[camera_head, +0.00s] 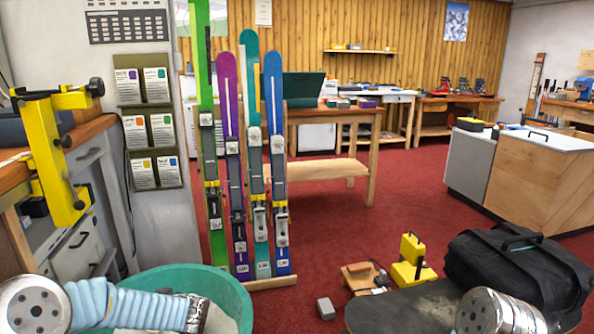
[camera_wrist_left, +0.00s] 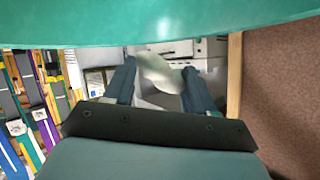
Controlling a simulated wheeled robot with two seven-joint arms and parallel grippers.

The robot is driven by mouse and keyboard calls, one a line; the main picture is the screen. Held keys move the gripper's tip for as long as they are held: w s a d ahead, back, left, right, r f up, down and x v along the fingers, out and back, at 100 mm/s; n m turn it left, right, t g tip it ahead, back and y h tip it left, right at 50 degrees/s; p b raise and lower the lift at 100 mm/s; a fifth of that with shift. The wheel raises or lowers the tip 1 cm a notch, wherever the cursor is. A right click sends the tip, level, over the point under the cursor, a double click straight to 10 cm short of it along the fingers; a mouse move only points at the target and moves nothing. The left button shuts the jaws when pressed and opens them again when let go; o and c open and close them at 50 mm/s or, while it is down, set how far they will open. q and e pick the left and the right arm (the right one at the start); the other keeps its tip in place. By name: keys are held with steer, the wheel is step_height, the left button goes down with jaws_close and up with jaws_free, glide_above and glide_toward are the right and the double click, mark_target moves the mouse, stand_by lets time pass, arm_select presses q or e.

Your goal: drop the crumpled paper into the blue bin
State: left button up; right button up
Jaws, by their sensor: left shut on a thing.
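The crumpled paper (camera_wrist_left: 158,70) is a whitish lump in the left wrist view. My left gripper (camera_wrist_left: 160,78) is shut on it, with one dark finger on each side. A round teal bin (camera_head: 232,287), which I take as the blue bin, stands at the bottom left of the head view. A teal band, likely its rim (camera_wrist_left: 160,25), crosses the top of the left wrist view. My left forearm reaches over the bin in the head view; the gripper itself is hidden there. I cannot tell whether the paper is directly above the opening. My right gripper is out of view.
Several skis (camera_head: 252,160) stand in a rack behind the bin. A workbench with a yellow clamp (camera_head: 55,150) is at the left. A black bag (camera_head: 520,268), yellow boxes (camera_head: 410,262) and a wooden block (camera_head: 358,276) sit at the right. Red carpet (camera_head: 370,215) lies open in the middle.

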arm_select(q)
steer(key=shift+f, duration=1.2)
steer(key=o, duration=1.1)
steer(key=b+v, duration=0.2)
steer(key=v, duration=1.2)
steer(key=shift+f, duration=0.1)
